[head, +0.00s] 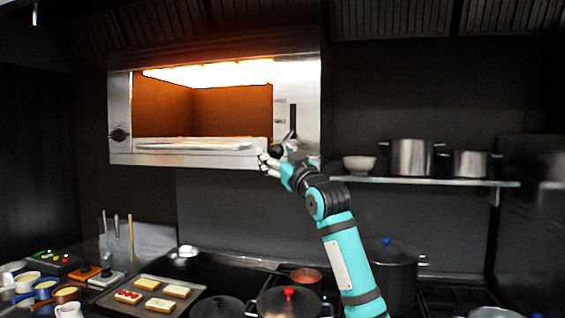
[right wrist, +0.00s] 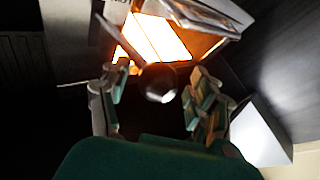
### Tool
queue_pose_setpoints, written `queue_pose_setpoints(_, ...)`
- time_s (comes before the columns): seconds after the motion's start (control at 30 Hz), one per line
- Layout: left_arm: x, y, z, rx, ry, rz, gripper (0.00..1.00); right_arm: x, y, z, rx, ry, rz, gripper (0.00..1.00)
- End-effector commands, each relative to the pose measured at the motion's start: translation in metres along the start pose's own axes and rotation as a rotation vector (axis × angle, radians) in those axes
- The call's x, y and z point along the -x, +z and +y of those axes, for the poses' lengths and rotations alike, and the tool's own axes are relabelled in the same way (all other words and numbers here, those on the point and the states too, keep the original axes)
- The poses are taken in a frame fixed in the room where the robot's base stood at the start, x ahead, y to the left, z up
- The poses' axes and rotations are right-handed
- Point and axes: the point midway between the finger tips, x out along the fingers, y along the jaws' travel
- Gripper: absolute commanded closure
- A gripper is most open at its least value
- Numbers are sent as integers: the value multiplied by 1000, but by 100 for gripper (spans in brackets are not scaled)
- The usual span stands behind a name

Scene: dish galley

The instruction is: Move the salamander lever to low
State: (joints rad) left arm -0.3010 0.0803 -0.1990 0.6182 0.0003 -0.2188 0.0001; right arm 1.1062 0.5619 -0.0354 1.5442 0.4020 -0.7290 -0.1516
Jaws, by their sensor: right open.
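The salamander (head: 297,75) is a steel wall-mounted grill with a glowing orange interior, at upper left in the head view. Its lever, with a round black knob (head: 275,151), sticks out from the right-hand panel, near the lower end of a dark vertical slot (head: 293,117). My right gripper (head: 268,163) is open at the knob, just below the slot. In the right wrist view the knob (right wrist: 158,82) shows between the spread fingers of the gripper (right wrist: 157,100); I cannot tell whether they touch it. The small panel labels are unreadable. My left gripper is not in view.
A shelf (head: 440,181) with a white bowl (head: 359,165) and steel pots (head: 411,157) is right of my right arm. Below are a lidded pot with a red knob (head: 288,303), a dark pot (head: 392,275) and a tray of toasts (head: 188,308).

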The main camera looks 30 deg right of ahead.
Motion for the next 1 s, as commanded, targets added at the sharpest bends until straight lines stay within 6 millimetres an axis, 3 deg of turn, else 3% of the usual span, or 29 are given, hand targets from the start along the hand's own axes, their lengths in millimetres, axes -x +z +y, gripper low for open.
queue_pose_setpoints(0.17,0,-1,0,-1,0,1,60,25,2,-1,3,-1,-1,37)
queue_pose_setpoints(0.4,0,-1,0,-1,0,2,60,77,3,-2,4,-2,-4,37)
queue_pose_setpoints(0.6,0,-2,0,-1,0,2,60,106,3,-2,2,-3,-4,37)
queue_pose_setpoints(1.0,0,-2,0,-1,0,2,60,114,3,-2,-1,-3,-4,37)
